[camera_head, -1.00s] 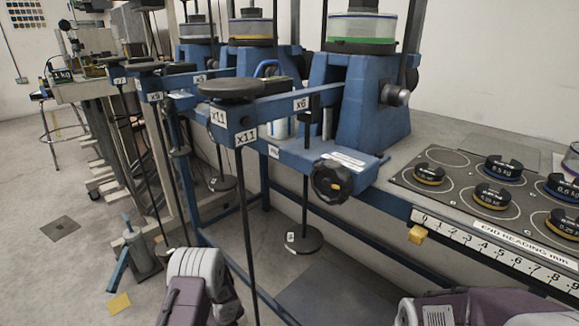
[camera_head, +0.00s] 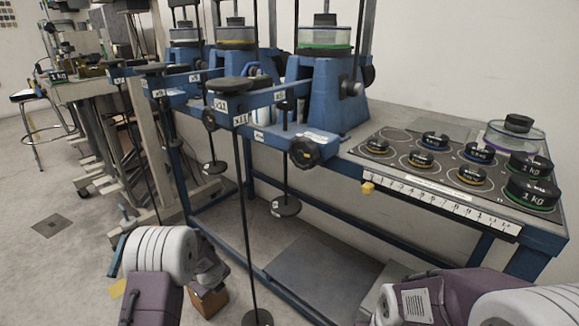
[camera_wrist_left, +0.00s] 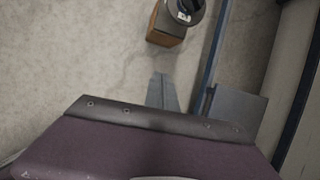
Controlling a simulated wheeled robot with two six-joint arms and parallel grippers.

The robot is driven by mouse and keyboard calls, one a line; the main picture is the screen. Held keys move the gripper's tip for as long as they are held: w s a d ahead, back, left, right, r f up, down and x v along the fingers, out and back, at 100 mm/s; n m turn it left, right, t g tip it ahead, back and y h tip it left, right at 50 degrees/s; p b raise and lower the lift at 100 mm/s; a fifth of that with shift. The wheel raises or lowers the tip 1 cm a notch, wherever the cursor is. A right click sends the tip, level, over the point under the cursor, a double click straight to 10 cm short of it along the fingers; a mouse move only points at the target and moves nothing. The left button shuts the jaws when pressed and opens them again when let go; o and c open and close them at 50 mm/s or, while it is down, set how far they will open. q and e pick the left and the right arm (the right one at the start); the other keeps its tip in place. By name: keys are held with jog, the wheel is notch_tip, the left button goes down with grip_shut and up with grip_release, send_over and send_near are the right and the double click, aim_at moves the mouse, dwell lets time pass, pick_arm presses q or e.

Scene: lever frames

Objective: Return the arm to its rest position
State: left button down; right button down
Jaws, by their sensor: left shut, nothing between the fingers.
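My left arm (camera_head: 160,255) comes in at the lower left of the head view, in white and purple. Its fingertips cannot be made out there. In the left wrist view my left gripper (camera_wrist_left: 163,92) shows as a narrow grey pair of fingers, shut and empty, above the floor and apart from anything. My right arm (camera_head: 430,300) lies along the lower right edge of the head view; its gripper is out of the picture.
A blue lever frame (camera_head: 320,95) with black hangers stands ahead. Several weights lie on the dark board (camera_head: 400,185) at right. A brown block (camera_head: 208,303), also in the left wrist view (camera_wrist_left: 166,30), is on the floor by my left arm. Floor is open at left.

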pick_arm(q)
jog(key=s+d+r+n+p, duration=0.15)
jog(key=s+r+n, duration=0.25)
jog(key=r, duration=0.5)
jog(key=s+d+r+n+p, duration=0.1)
jog(key=s+r+n+p, duration=0.1)
jog(key=s+r+n, duration=0.45)
jog(key=s+d+n+g+h, duration=0.2)
jog(key=s+d+n+g, duration=0.15)
jog(key=s+n, duration=1.15)
notch_tip(320, 180, up, 38)
jog(key=p, duration=3.8)
jog(key=shift+w+d+r+p, duration=0.15)
jog(key=shift+w+d+p, duration=0.1)
jog(key=shift+d+p, duration=0.1)
jog(key=shift+t, duration=0.25)
